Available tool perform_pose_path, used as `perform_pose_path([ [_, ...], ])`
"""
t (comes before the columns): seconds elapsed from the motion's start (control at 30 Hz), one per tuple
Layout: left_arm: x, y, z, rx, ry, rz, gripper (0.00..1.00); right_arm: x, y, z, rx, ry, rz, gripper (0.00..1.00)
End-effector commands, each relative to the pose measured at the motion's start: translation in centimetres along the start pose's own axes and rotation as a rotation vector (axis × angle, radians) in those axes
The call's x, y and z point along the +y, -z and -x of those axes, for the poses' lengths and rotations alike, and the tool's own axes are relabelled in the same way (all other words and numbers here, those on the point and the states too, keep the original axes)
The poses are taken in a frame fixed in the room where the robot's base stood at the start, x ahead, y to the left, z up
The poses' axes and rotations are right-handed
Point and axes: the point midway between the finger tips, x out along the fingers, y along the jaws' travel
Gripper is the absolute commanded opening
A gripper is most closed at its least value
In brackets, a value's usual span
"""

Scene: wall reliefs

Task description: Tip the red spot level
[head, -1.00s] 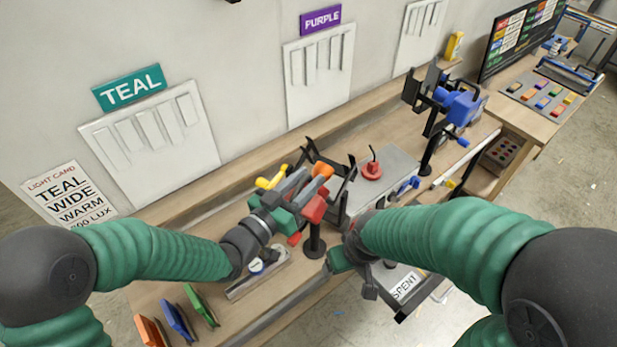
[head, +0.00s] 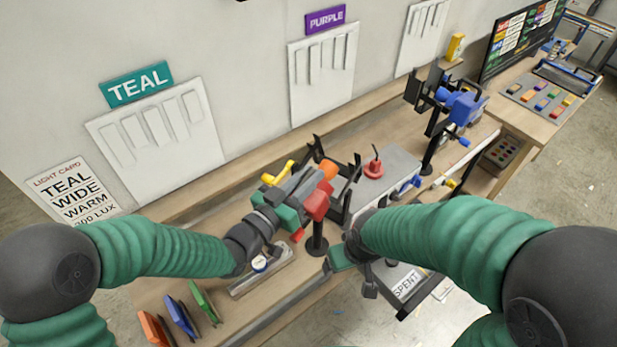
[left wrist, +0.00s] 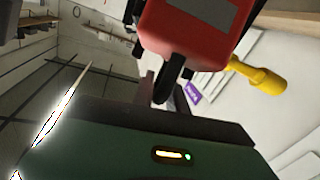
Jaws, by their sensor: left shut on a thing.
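The red spot (head: 317,203) is a red-bodied lamp with an orange part (head: 328,168), on a dark stand at the bench's front. A yellow handle (head: 278,175) shows on its far left side and in the left wrist view (left wrist: 258,76). My left gripper (head: 308,186) is at the spot, its grey fingers shut on it; the exact grip point is hard to see. In the left wrist view the red housing (left wrist: 195,25) and a black handle (left wrist: 170,85) are close before the palm. The spot looks tilted. My right gripper (head: 343,257) is right of the stand, its fingers unclear.
A blue spot (head: 460,104) stands farther right. A grey case (head: 392,172) with a red knob lies between them. A level-like tool (head: 262,270) and several coloured filter plates (head: 180,318) are at the near left. A SPENT bin (head: 408,285) hangs in front.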

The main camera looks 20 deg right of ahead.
Motion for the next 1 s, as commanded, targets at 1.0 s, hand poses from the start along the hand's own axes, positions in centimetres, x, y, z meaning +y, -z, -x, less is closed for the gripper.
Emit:
perform_pose_path([
  [1.0,0.9,1.6,-1.6,-0.243,0.028,0.023,0.0,0.0,1.4,5.8,0.0,0.0,0.0,0.78],
])
